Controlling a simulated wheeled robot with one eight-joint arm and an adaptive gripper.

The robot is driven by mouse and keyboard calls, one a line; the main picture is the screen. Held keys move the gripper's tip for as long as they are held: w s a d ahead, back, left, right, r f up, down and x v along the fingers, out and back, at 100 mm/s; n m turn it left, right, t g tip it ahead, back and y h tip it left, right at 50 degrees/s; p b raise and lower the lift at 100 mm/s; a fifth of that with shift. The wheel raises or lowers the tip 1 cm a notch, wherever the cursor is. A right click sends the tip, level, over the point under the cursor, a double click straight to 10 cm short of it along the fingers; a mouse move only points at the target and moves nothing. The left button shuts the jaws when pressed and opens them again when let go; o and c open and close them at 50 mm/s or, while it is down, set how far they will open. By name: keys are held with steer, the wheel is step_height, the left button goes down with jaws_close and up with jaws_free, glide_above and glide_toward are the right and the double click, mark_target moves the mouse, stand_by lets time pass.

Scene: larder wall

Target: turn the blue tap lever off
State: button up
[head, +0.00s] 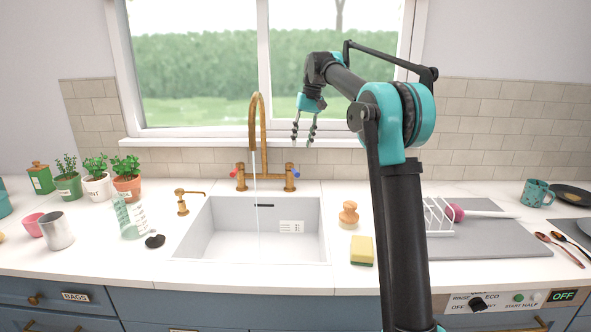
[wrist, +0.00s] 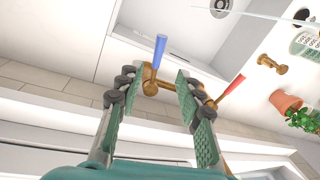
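The brass tap (head: 262,110) stands behind the white sink, and a thin stream of water runs from its spout. Its blue lever (head: 296,173) is on the right side and its red lever (head: 232,174) on the left. My gripper (head: 303,141) is above the blue lever, fingers pointing down, open and empty. In the wrist view, the blue lever (wrist: 160,48) shows beyond and between the open fingertips of my gripper (wrist: 158,82), apart from them as far as I can tell.
The sink (head: 215,228) is empty apart from the water. A wooden-handled brush (head: 348,214) and a yellow sponge (head: 361,251) stand right of it. A brass dispenser (head: 183,203) and potted herbs (head: 96,186) are on the left. The window wall (head: 340,157) is close behind the tap.

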mark_target(296, 171)
steer(key=f, duration=0.3)
steer(key=a+f, duration=0.1)
steer(key=f, duration=0.3)
steer(key=a+f, duration=0.1)
steer(key=f, duration=0.3)
steer(key=shift+s+f, duration=0.1)
steer(key=shift+s, duration=0.2)
jaws_close()
